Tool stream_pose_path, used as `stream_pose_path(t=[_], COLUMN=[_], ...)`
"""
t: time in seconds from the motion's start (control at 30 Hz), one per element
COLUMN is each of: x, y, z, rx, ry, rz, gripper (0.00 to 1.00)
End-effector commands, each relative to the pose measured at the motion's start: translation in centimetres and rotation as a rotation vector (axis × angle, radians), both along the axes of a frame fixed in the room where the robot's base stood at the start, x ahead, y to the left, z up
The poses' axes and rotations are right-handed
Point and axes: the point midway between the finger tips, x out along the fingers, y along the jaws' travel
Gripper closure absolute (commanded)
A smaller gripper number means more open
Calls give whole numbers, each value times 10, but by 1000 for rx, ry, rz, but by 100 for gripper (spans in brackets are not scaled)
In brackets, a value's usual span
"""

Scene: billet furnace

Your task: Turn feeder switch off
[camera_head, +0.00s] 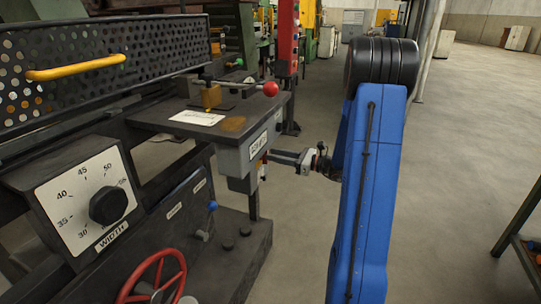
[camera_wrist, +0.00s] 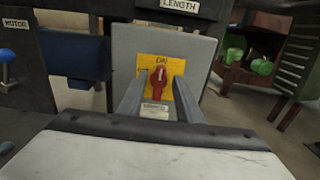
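A red rotary switch (camera_wrist: 157,82) sits on a yellow plate marked "ON" (camera_wrist: 171,65). Its handle stands about upright, pointing at the "ON" mark. The plate is on the front of a grey box (camera_wrist: 125,45), and a small pale label lies below the switch. In the head view the grey box (camera_head: 234,163) hangs under the machine's small table. My gripper (camera_wrist: 158,88) is open, with one finger on either side of the switch and gaps beside the handle. In the head view my gripper (camera_head: 272,156) reaches the box's face from the right. The switch itself is mostly hidden there.
A "LENGTH" label (camera_wrist: 181,4) is above the box. A blue-knobbed motor lever (camera_head: 212,206), a red handwheel (camera_head: 155,277) and a width dial (camera_head: 107,205) are on the machine at left. A red-ball lever (camera_head: 270,89) is above the table. Open floor lies right.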

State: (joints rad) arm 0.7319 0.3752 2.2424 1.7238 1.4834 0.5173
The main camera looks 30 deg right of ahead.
Motion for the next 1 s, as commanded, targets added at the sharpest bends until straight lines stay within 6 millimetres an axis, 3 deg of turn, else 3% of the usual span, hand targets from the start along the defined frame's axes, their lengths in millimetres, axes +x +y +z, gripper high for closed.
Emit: stream_pose_path(t=[0.2, 0.57, 0.6, 0.73, 1.0], x=[16, 19, 19, 19, 19], y=[12, 15, 15, 15, 15], z=[0, 0, 0, 0, 0], rx=[-1, 0, 0, 0, -7], ry=[1, 0, 0, 0, -6], rz=[0, 0, 0, 0, 0], gripper=[68, 68, 70, 100, 100])
